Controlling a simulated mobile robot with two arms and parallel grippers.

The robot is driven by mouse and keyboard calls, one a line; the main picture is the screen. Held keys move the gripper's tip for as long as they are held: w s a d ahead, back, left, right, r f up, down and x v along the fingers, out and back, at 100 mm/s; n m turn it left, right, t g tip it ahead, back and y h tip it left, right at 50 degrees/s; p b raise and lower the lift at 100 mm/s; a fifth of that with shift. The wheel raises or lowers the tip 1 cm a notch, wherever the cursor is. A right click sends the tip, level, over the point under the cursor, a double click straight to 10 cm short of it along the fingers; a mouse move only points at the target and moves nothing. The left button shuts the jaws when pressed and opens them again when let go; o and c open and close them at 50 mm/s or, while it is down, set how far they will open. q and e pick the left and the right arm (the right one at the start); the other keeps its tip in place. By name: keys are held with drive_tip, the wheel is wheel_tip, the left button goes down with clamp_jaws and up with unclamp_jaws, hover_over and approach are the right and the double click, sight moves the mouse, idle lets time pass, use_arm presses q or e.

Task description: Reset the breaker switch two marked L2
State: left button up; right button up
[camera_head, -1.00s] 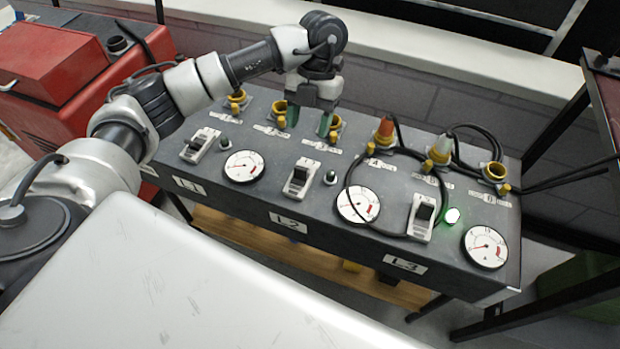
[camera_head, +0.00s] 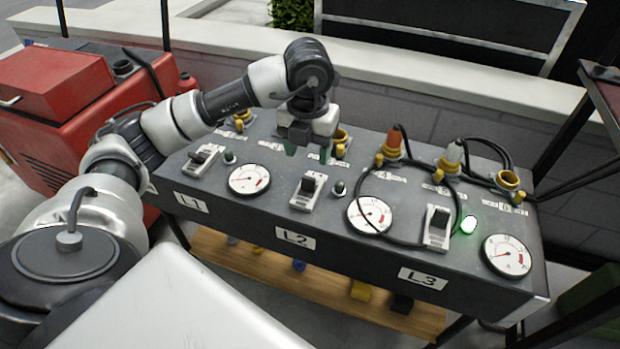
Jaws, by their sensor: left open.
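The L2 breaker switch (camera_head: 308,190) is a white block with a black toggle, in the middle of the dark panel (camera_head: 330,236), above the L2 label (camera_head: 296,238). A small unlit indicator (camera_head: 339,188) sits just right of it. My left gripper (camera_head: 307,150) is open and empty, pointing down above the panel's back row of sockets, behind the L2 switch and apart from it. It hides part of the sockets there. The L1 switch (camera_head: 202,159) is at the left and the L3 switch (camera_head: 437,228) at the right. My right gripper is not in view.
Red and white plugs (camera_head: 394,144) with black cables stand at the panel's back right, one cable looping near L3. A green light (camera_head: 468,224) glows beside L3. Round gauges (camera_head: 250,180) sit between the switches. A red machine (camera_head: 60,95) stands at the left.

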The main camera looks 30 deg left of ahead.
sight(309, 177)
use_arm(q)
wheel_tip(309, 177, down, 8)
drive_tip(key=shift+r+b, duration=0.25)
drive_tip(key=shift+b, duration=0.35)
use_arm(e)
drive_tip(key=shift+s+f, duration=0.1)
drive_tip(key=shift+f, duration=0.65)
use_arm(q)
drive_tip(key=c, duration=0.9)
drive_tip(key=shift+w+r+g+p, duration=0.2)
drive_tip(key=shift+g+p, duration=0.1)
drive_tip(key=shift+p, duration=0.3)
drive_tip(key=shift+w+r+g+p, duration=0.1)
drive_tip(key=shift+g+p, duration=0.3)
drive_tip(key=shift+p, duration=0.1)
drive_tip(key=g+p, duration=0.1)
drive_tip(key=w+f+g+h+p, duration=0.1)
drive_tip(key=shift+a+g, duration=0.2)
drive_tip(key=shift+g, duration=0.1)
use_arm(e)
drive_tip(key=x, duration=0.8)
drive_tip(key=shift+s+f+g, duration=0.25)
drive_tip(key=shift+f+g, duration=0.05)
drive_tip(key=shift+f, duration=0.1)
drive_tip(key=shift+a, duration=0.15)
use_arm(q)
drive_tip(key=o, duration=0.9)
